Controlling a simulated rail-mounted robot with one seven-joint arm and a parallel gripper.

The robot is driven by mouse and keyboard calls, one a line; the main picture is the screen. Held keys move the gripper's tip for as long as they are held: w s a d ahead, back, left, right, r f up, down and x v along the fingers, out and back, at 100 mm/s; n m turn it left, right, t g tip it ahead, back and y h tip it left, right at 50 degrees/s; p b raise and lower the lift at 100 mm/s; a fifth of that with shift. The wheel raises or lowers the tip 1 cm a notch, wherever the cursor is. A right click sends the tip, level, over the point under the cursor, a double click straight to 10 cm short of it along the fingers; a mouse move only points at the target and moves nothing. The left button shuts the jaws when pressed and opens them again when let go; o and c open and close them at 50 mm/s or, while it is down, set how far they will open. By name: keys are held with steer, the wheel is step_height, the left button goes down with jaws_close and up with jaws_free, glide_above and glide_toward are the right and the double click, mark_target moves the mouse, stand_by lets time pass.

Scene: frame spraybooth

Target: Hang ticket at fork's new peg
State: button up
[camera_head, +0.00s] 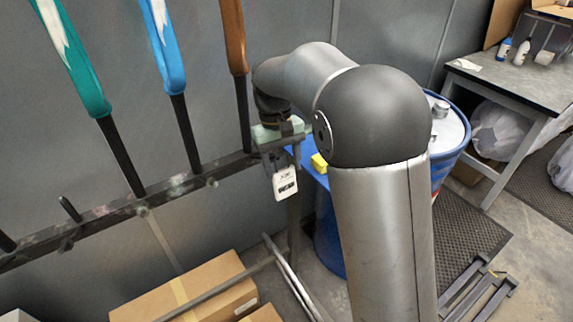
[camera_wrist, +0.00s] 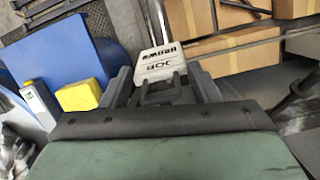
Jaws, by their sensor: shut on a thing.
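A white job ticket (camera_head: 286,183) with dark print hangs from my gripper (camera_head: 279,155) in the head view, below and in front of the rail's right end. In the wrist view the ticket (camera_wrist: 160,63) lies just beyond the fingertips, its print upside down. My gripper (camera_wrist: 163,88) is shut on the ticket's dark hanger loop. Three forks, teal (camera_head: 84,65), blue (camera_head: 163,45) and orange-brown (camera_head: 233,35), stand with dark steerers down at the dark rail (camera_head: 110,215). Small pegs, one pale (camera_head: 212,183) and another (camera_head: 142,211), sit on the rail's front.
Cardboard boxes (camera_head: 185,288) lie on the floor below the rail. A blue drum (camera_head: 327,235) stands behind my arm, with a yellow block (camera_head: 319,163) near its top. A workbench (camera_head: 510,75) with bottles is at the right. Empty stub pegs (camera_head: 69,209) show at the rail's left.

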mark_target(271, 156)
steer(key=shift+w+a+f+p, duration=0.1)
steer(key=shift+w+a+p, duration=0.35)
steer(key=shift+w, duration=0.35)
steer(key=shift+w+a+f+p, duration=0.1)
steer(key=shift+w+a+p, duration=0.15)
steer(key=shift+w+a, duration=0.4)
steer(key=shift+w+a+f, duration=0.15)
steer(key=shift+w+f, duration=0.4)
steer(key=shift+f, duration=0.7)
steer(key=shift+w, duration=0.1)
steer(key=o, duration=1.4)
